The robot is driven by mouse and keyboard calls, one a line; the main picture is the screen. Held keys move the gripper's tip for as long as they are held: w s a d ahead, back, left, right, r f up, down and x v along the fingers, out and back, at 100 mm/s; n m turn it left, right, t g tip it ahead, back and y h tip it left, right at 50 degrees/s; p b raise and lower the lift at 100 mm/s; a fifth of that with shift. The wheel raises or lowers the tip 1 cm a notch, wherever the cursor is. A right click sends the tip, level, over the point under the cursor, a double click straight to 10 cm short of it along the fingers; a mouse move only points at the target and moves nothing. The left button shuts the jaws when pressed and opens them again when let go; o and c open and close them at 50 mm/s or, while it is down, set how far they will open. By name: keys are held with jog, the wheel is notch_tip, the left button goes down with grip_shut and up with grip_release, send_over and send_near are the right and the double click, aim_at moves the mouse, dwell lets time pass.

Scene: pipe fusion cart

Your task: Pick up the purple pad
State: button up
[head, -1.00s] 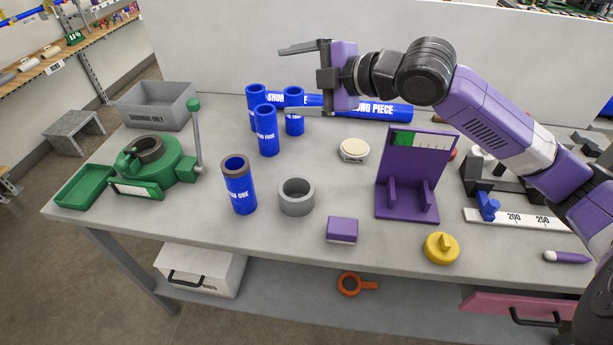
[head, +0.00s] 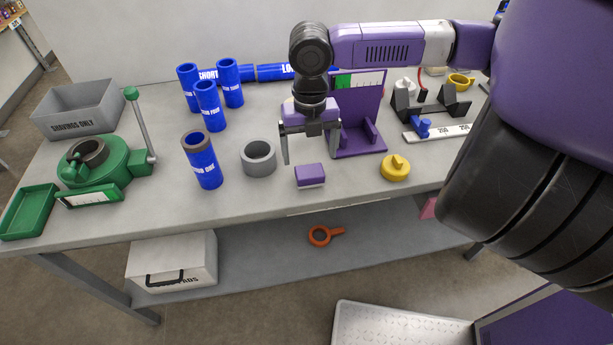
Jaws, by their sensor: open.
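The purple pad (head: 310,174) is a small block with a purple top and a pale lower edge. It lies on the grey table near the front edge, in the middle of the head view. My gripper (head: 308,158) points down with its two fingers spread wide. It is open and empty, and its fingers appear just behind and above the pad. I cannot tell the exact height of the fingertips over the table.
A grey ring (head: 258,158) stands left of the pad and a blue tube (head: 203,168) beyond it. A purple stand (head: 362,140) is close behind my gripper on the right. A yellow knobbed cap (head: 396,170) sits to the right. Bare table (head: 250,192) lies in front of the ring.

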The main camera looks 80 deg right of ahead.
aim_at(310, 171)
jog(key=shift+a+f+p, duration=0.1)
jog(key=shift+f+p, duration=0.55)
jog(key=shift+f, duration=2.8)
jog(key=c, duration=1.5)
